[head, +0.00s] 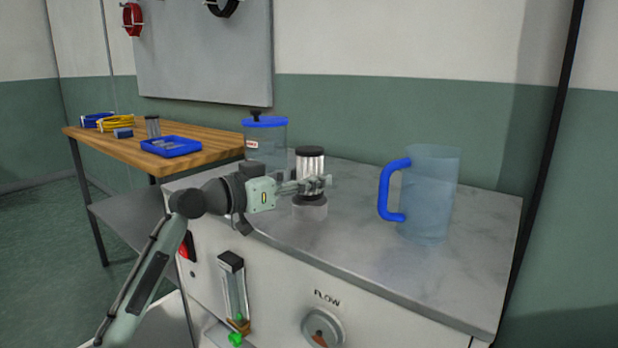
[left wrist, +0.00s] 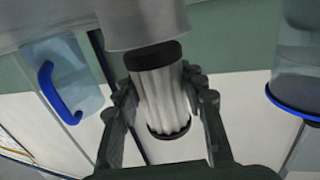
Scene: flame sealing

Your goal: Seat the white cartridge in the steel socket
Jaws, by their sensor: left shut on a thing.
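The white cartridge (head: 310,164), ribbed with black end caps, stands about upright over the steel socket (head: 310,212) on the marble-look top. My left gripper (head: 318,184) is shut on the cartridge's body from the left. In the left wrist view the cartridge (left wrist: 162,98) sits between both fingers, and one black cap is right at the rim of the steel socket (left wrist: 145,25). Whether that cap is in the socket or just above it I cannot tell. My right gripper is not in view.
A clear pitcher (head: 430,195) with a blue handle stands right of the socket. A blue-lidded clear canister (head: 265,140) stands behind left. A wooden bench (head: 95,143) with a blue tray (head: 171,147) is at left. The marble top between socket and pitcher is clear.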

